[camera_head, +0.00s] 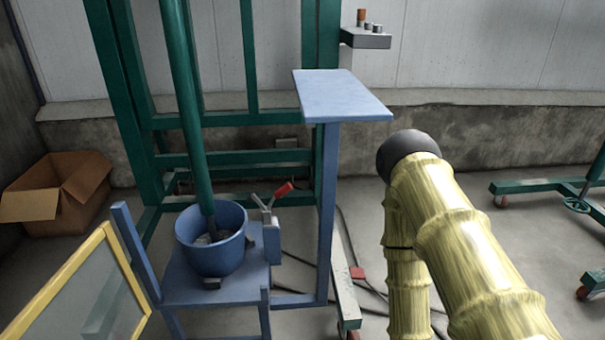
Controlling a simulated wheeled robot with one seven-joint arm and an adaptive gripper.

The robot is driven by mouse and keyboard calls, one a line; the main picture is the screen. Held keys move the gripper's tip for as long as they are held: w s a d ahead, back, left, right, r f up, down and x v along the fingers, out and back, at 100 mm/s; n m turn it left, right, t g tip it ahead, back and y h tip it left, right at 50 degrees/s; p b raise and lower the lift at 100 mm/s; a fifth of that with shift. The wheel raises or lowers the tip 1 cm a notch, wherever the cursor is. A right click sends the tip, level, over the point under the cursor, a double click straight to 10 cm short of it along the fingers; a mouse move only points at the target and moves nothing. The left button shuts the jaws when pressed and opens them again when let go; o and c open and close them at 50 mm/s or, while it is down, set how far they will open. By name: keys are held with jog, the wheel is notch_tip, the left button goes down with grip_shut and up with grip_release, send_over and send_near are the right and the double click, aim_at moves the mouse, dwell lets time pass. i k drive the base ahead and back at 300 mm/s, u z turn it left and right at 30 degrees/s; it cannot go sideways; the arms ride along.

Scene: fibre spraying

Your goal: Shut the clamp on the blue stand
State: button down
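The blue stand (190,289) is at the lower left of the middle, with a blue bucket (212,258) on it. The clamp (270,222) is a grey metal piece at the bucket's right side. Its red handle (284,189) sticks up and slants to the right, and a grey arm stands up beside it, tilted left. My arm, in a yellow-green sleeve with a dark joint, fills the right side, well apart from the clamp. My gripper is not in view.
A blue tabletop (345,96) on a post stands just behind and right of the clamp. A green pole (186,110) reaches into the bucket. A yellow-framed panel (75,300) is at lower left. A cardboard box (58,190) is behind. Cables lie on the floor.

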aim_at(285, 190)
jog(key=u, duration=0.55)
jog(key=k, duration=1.3)
jog(key=z, duration=0.05)
jog(key=i, duration=0.6)
jog(key=z, duration=0.5)
